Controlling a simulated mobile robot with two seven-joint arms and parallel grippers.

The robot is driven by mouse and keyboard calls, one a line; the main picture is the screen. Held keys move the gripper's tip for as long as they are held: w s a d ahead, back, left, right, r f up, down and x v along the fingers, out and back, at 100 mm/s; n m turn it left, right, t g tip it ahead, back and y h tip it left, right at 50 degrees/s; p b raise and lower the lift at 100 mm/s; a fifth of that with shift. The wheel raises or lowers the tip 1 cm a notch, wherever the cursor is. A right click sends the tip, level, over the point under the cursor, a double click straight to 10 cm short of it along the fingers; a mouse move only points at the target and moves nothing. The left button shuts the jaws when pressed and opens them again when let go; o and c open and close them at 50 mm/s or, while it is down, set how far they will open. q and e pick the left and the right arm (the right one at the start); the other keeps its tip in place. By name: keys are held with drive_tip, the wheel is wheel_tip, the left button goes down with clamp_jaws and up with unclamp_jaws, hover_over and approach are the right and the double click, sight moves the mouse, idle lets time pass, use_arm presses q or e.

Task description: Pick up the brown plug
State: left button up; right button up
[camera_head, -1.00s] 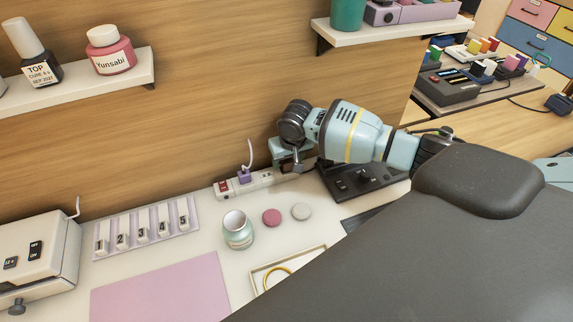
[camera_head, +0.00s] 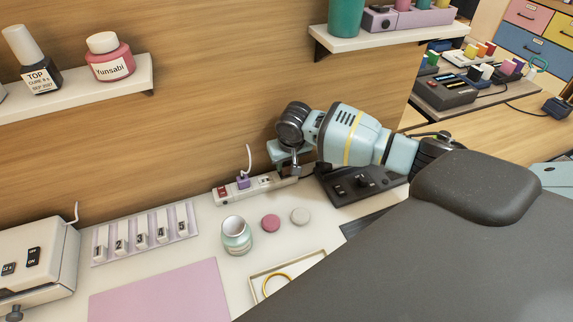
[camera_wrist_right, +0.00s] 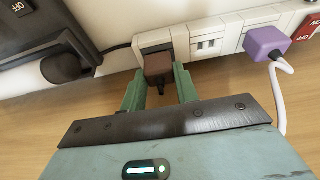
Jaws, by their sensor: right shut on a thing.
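The brown plug (camera_wrist_right: 158,66) shows in the right wrist view at one end of the white power strip (camera_wrist_right: 230,32), in front of a socket. I cannot tell how deep it sits in that socket. My right gripper (camera_wrist_right: 159,76) is shut on the plug, with one green finger on each side of it. In the head view my right gripper (camera_head: 290,163) is at the far end of the power strip (camera_head: 265,182), and the brown plug is not clearly visible there. My left gripper is not in view.
A purple plug (camera_head: 243,182) with a white cord sits in the strip beside my gripper. A black control box (camera_head: 365,187) stands close on the right. The wooden wall (camera_head: 200,140) is right behind. A jar (camera_head: 236,236) and two round lids stand in front.

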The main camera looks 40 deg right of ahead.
sight(285, 165)
drive_tip(key=v, duration=0.3)
drive_tip(key=shift+s+a, duration=0.1)
drive_tip(key=shift+a, duration=0.1)
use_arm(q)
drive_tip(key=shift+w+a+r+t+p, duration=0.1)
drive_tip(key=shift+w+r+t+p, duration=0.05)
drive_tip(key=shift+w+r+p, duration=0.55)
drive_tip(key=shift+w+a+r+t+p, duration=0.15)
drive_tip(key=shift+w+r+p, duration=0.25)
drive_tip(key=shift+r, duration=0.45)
use_arm(e)
drive_tip(key=s+a+r, duration=0.1)
drive_tip(key=s+a, duration=0.6)
drive_tip(key=s, duration=0.6)
drive_tip(key=shift+r, duration=0.15)
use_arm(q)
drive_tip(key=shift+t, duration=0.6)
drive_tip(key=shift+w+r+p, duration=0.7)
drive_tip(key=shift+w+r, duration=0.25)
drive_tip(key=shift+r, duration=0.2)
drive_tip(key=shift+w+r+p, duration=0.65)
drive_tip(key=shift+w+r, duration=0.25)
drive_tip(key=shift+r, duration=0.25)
use_arm(e)
drive_tip(key=shift+r, duration=2.3)
